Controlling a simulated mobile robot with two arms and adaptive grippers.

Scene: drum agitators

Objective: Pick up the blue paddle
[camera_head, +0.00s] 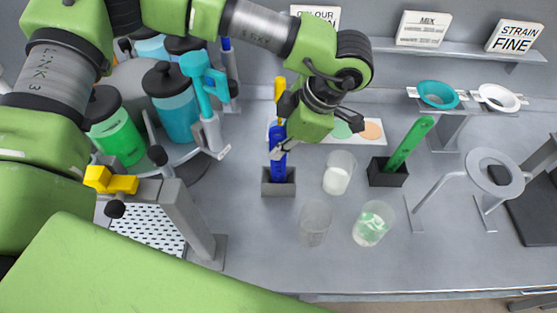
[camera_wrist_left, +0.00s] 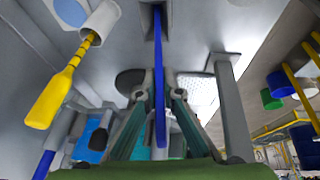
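The blue paddle (camera_head: 277,160) stands upright in a small grey block holder (camera_head: 267,187) on the counter. My left gripper (camera_head: 279,148) is at the upper part of this paddle. In the left wrist view, the paddle (camera_wrist_left: 159,70) runs between the two fingers of my left gripper (camera_wrist_left: 160,97). A gap shows on each side of it, so the gripper looks open around it. Part of the paddle is hidden by the gripper in the head view.
A green paddle (camera_head: 410,142) leans in a black holder (camera_head: 388,174) to the right. Several clear beakers, one being the green-flecked beaker (camera_head: 372,224), stand close by. A yellow paddle (camera_head: 279,88) is behind. Green (camera_head: 118,138) and teal drums (camera_head: 177,115) stand left.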

